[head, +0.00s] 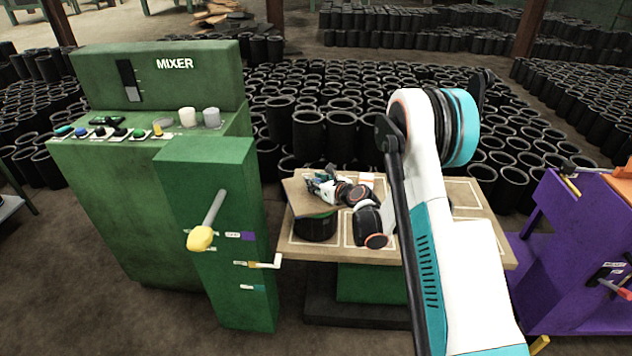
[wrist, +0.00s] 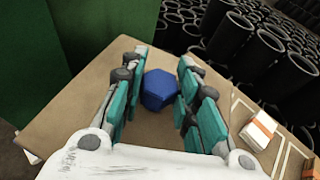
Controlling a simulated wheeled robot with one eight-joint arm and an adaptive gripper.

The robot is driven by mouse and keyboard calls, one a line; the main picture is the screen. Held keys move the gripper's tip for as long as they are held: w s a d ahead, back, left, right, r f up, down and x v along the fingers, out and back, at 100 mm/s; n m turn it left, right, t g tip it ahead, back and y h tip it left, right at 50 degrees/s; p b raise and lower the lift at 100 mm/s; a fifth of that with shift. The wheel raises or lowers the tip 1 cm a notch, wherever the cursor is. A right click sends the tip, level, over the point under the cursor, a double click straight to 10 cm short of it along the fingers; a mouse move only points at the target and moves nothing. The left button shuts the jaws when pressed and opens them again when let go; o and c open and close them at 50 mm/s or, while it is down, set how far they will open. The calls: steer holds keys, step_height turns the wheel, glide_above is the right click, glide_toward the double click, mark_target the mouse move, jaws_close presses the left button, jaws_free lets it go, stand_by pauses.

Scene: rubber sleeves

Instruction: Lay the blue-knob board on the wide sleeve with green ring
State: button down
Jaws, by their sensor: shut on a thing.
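The brown board (head: 296,193) is at the left of the worktable in the head view, directly over a wide black sleeve (head: 315,229). A thin strip of green shows at the sleeve's top, just under the board's edge. I cannot tell whether the board touches the sleeve or is slightly above it. My gripper (head: 322,186) is over the board, pointing down. In the wrist view, the blue knob (wrist: 158,90) sits between the fingers of my gripper (wrist: 155,88), which are shut on it. My arm hides part of the table.
The worktable (head: 470,250) has pale marked outlines. A small orange-and-white block (wrist: 259,130) lies on it. The green mixer (head: 140,200) stands close at the left, with a yellow-knobbed lever (head: 203,236) sticking out. A purple machine (head: 570,250) is at the right. Many black sleeves stand behind.

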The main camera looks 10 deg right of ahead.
steer(key=shift+f, duration=0.1)
steer(key=c, duration=1.2)
jaws_free()
steer(key=shift+o, duration=0.2)
